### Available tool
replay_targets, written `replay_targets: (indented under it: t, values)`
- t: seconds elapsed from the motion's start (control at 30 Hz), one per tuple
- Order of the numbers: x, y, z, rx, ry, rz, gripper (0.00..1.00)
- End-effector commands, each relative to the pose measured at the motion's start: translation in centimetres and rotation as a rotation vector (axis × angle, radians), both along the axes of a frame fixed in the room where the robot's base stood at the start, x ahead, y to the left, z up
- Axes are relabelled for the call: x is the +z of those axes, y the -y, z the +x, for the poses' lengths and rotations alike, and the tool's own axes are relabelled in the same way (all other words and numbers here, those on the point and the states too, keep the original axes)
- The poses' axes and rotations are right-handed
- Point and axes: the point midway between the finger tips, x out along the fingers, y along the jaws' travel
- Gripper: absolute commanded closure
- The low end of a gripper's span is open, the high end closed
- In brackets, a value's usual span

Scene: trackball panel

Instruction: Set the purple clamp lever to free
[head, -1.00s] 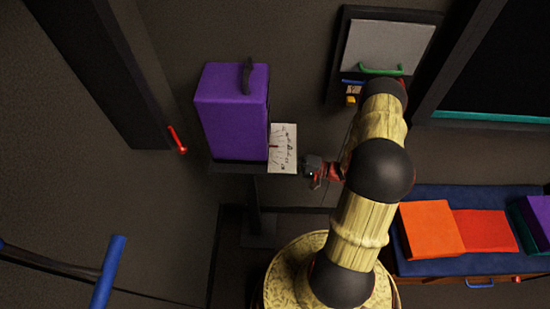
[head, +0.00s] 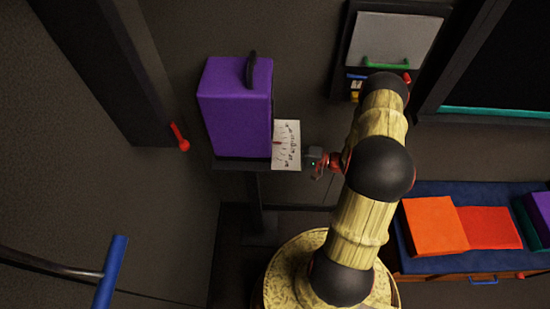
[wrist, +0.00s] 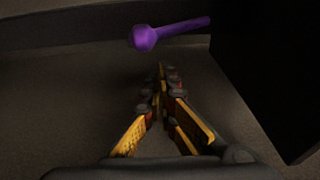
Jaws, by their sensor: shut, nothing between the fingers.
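The purple clamp lever (wrist: 175,32) shows in the wrist view, near the top. Its round knob is at the left end and its shaft runs right to the edge of a dark block. My gripper (wrist: 160,68) is shut and empty, with its fingertips pointing up the picture, just below and right of the knob. A gap seems to lie between the tips and the lever. In the head view my gripper (head: 317,163) is small, right of a white dial card. I cannot make out the lever in the head view.
A purple case (head: 236,108) stands on a dark stand, beside the white dial card (head: 287,145). A red lever (head: 179,137) sits on the left pillar. A dark block (wrist: 270,70) fills the wrist view's right side. A blue bench (head: 440,262) with cushions is at right.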

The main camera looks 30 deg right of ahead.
Motion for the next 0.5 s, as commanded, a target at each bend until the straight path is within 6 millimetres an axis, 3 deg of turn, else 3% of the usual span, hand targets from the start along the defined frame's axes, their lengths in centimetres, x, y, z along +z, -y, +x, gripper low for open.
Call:
replay_targets:
  t: [0.03,0.3,0.5]
  values:
    - [-0.5,0.7,0.6,0.002,0.003,-0.003,1.0]
    - [0.1,5.1,-3.8,-0.004,-0.001,-0.001,1.0]
    - [0.1,7.1,-5.7,-0.002,0.0,0.0,1.0]
